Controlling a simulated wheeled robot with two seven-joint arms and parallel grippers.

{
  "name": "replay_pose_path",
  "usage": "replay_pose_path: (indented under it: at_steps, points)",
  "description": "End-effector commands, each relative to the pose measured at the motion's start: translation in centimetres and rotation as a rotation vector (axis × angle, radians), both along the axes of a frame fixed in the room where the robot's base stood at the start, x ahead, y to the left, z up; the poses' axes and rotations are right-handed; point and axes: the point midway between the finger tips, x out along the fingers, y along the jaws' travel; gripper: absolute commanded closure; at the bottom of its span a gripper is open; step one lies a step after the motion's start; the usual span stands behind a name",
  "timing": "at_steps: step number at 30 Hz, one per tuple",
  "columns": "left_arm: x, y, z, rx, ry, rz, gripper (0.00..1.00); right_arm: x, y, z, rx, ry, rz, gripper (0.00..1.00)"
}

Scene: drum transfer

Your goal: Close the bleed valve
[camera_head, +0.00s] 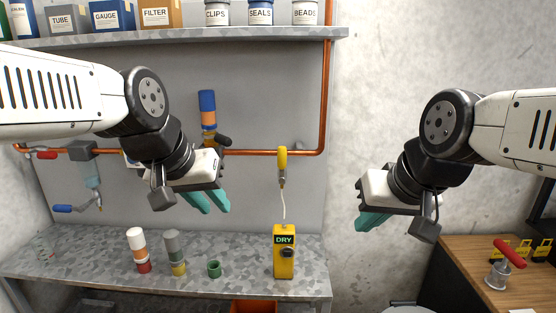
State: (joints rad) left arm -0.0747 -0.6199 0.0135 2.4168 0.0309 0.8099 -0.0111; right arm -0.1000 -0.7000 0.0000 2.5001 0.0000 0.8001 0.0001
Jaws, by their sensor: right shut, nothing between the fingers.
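No fitting is labelled as the bleed valve, so I cannot tell which one it is. A red-handled fitting (42,154) is on the copper pipe at the far left, with a blue-handled fitting (70,208) below. A dark handle (222,140) sticks out beside a blue and orange cylinder (207,104) on the wall panel. Another red-handled valve (508,254) stands on the wooden bench at right. My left gripper (214,203) is in front of the panel, its teal fingers slightly apart and empty. My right gripper (370,221) is shut and empty in front of the bare wall.
The copper pipe (324,90) runs along the panel. A yellow device (284,252) reading DRY stands on the metal bench (225,286), with two banded cylinders (137,248) (174,250) and a green cup (214,269). A shelf (180,39) of containers is above. The wooden bench (470,246) is at right.

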Motion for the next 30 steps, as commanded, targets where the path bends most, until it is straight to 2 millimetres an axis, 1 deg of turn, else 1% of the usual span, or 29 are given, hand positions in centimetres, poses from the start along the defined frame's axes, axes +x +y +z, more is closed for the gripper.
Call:
replay_pose_path:
  at_steps: [1,2,3,4,5,6,8,9,11,12,15,18,21,26,30]
  points:
    - [1.9,-0.1,0.9,-0.009,0.010,0.007,0.84,0.0,0.0,0.0,0.000,0.000,0.000,1.00]
    - [3.1,-0.2,1.6,-0.017,0.016,0.011,0.90,0.0,0.0,0.0,0.000,0.000,0.000,1.00]
    - [5.0,-0.4,2.4,-0.029,0.023,0.015,0.98,0.0,0.0,0.0,0.000,0.000,0.000,1.00]
    - [6.5,-0.5,3.0,-0.041,0.029,0.019,1.00,0.0,0.0,0.0,0.000,0.000,0.000,1.00]
    - [8.0,-0.6,3.5,-0.051,0.034,0.021,1.00,0.0,0.0,0.0,0.000,0.000,0.000,1.00]
    - [10.1,-0.7,4.1,-0.068,0.040,0.025,1.00,0.0,0.0,0.0,0.000,0.000,0.000,1.00]
    - [13.2,-0.9,4.9,-0.096,0.049,0.030,1.00,0.0,0.0,0.0,0.000,0.000,0.000,1.00]
    - [15.2,-1.0,5.3,-0.116,0.054,0.032,1.00,0.0,0.0,0.0,0.000,0.000,0.000,1.00]
    - [18.2,-1.1,5.6,-0.145,0.061,0.035,1.00,0.0,0.0,0.0,0.000,0.000,0.000,1.00]
    - [20.0,-1.1,5.7,-0.164,0.064,0.038,1.00,0.0,0.0,0.0,0.000,0.000,0.000,1.00]
    - [23.8,-1.1,5.7,-0.207,0.071,0.040,1.00,0.0,0.0,0.0,0.000,0.000,0.000,1.00]
    - [26.3,-1.0,5.6,-0.239,0.073,0.044,1.00,0.0,0.0,0.0,0.000,0.000,0.000,1.00]
    - [27.6,-0.9,5.4,-0.255,0.074,0.046,1.00,0.0,0.0,0.0,0.000,0.000,0.000,1.00]
    - [28.4,-1.3,4.6,-0.260,0.075,0.045,1.00,0.0,0.0,0.0,0.000,0.000,0.000,1.00]
    - [29.4,-2.3,2.6,-0.260,0.077,0.043,1.00,0.0,0.0,0.0,0.000,0.000,0.000,1.00]
